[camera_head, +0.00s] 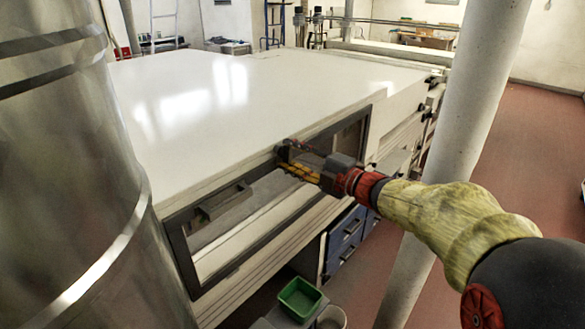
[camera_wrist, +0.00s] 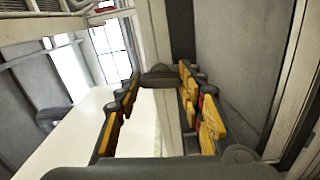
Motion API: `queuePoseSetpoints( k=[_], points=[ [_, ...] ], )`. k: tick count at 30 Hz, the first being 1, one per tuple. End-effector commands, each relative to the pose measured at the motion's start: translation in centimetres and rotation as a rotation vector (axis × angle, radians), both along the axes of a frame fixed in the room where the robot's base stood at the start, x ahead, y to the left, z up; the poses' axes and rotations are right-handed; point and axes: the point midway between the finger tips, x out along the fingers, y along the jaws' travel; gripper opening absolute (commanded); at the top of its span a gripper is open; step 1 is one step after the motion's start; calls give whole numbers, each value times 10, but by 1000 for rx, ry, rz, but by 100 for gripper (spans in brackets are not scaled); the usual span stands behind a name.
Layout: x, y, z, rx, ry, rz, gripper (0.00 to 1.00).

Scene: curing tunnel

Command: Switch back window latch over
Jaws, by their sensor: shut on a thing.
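The window (camera_head: 240,215) is a long glazed panel in a dark frame on the side of the big white tunnel housing. A small dark latch (camera_head: 283,150) sits at the frame's top edge, partly hidden by my fingers. My gripper (camera_head: 292,163) reaches it from the right. In the wrist view the dark latch (camera_wrist: 160,75) lies between the tips of my yellow-padded fingers (camera_wrist: 160,85), which are shut on it. Its exact turn is hard to tell.
A dark bar handle (camera_head: 224,202) sits on the window further left. A pale round post (camera_head: 455,150) stands close to my arm on the right, and a shiny metal duct (camera_head: 75,190) fills the left. Blue drawers (camera_head: 345,240) and a green bin (camera_head: 300,299) are below.

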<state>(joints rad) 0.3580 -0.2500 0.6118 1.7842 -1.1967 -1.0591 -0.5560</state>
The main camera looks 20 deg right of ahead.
Motion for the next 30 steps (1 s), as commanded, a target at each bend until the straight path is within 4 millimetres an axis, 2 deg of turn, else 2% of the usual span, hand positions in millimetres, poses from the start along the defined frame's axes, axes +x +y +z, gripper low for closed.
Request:
queuePoseSetpoints(
  k=[1, 12, 25, 26, 30],
  points=[
    [0, 0, -6, -21, -9, 0, 13],
    [0, 0, -4, -107, -66, 1, 13],
    [0, 0, -3, -113, -70, 1, 13],
    [0, 0, -3, -113, -70, 1, 40],
    [0, 0, -3, -113, -71, 1, 47]
  ],
)
